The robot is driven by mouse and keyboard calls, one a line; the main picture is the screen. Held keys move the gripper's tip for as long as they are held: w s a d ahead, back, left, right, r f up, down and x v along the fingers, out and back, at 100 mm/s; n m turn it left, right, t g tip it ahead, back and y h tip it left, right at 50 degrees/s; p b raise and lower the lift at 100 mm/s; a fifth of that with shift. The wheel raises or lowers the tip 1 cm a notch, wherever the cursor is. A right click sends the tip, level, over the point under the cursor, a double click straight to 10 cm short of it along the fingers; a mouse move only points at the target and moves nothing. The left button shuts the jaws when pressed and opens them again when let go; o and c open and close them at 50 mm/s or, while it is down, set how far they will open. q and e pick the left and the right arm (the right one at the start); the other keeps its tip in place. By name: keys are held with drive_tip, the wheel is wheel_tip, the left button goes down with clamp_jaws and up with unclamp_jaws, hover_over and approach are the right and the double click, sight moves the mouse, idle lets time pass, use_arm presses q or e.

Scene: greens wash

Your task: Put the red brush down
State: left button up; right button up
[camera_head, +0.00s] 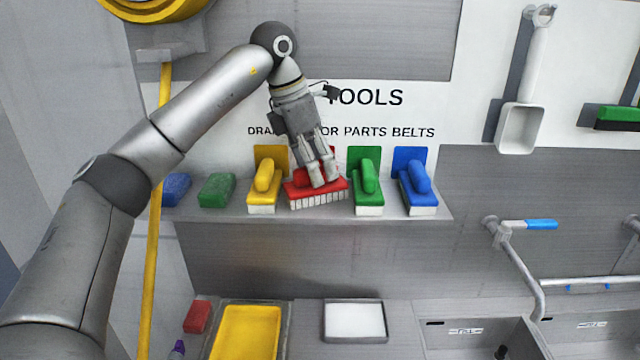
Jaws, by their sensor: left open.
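The red brush (315,191) rests on the grey shelf (345,212), bristles down and slightly askew, between the yellow brush (265,188) and the green brush (366,186). My left gripper (323,184) is open and points down at the red brush, with its fingertips at the brush's top. The gripper hides part of the brush's handle, and I cannot tell whether the fingers touch it. My right gripper is not in view.
A blue brush (416,184) stands right of the green one. Blue (176,188) and green (217,190) pads lie at the shelf's left. Below are a yellow tray (246,335), a white-filled tray (355,321) and sinks with a tap (515,262). A white scoop (521,126) hangs at right.

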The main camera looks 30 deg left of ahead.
use_arm(q)
drive_tip(key=b+v, duration=0.1)
drive_tip(key=v, duration=0.6)
drive_tip(key=shift+r, duration=0.2)
drive_tip(key=shift+s+f, duration=0.1)
